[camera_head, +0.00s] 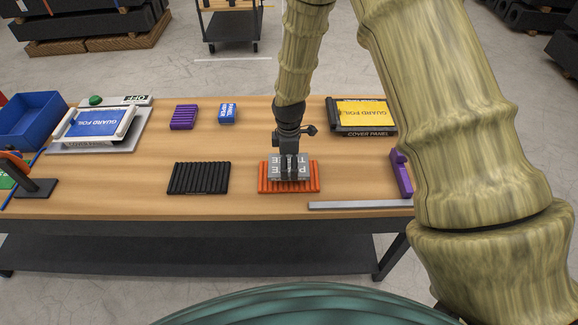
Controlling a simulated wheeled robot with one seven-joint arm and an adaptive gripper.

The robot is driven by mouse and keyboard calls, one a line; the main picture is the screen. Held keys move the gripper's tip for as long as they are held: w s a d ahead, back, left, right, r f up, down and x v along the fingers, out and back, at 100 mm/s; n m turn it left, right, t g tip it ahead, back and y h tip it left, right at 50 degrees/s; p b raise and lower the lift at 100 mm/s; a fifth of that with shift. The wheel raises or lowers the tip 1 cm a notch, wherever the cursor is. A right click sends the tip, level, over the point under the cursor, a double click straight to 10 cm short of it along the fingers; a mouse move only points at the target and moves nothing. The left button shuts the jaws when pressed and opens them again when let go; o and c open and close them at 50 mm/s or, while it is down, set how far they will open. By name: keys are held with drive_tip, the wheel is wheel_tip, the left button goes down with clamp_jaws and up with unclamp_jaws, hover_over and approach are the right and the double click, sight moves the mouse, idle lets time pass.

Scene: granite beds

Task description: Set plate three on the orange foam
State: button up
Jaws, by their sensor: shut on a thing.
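A grey plate (304,173) with partly hidden white lettering is at the orange ribbed foam (288,189), right of the table's middle. The lettering looks like "PLATE", and I cannot read a number on it. The plate covers most of the foam's top, and the foam's orange ends show on the left, right and front. My gripper (289,172) comes down from above and is shut on the plate. I cannot tell from this view whether the plate touches the foam or is just above it.
Black ribbed foam (198,178) lies to the left. Behind are a purple foam block (184,117) and a blue wipe pack (227,114). Guard foil panels stand at the far left (95,122) and right (362,113). A grey bar (360,205) lies along the front edge near a purple bracket (401,172).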

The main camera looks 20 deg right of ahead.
sight(289, 165)
drive_tip(key=shift+f+p, duration=0.55)
drive_tip(key=shift+f, duration=0.75)
drive_tip(key=shift+f, duration=0.15)
drive_tip(key=o, duration=1.4)
drive_tip(key=shift+r+b, duration=2)
drive_tip(key=shift+r, duration=4.15)
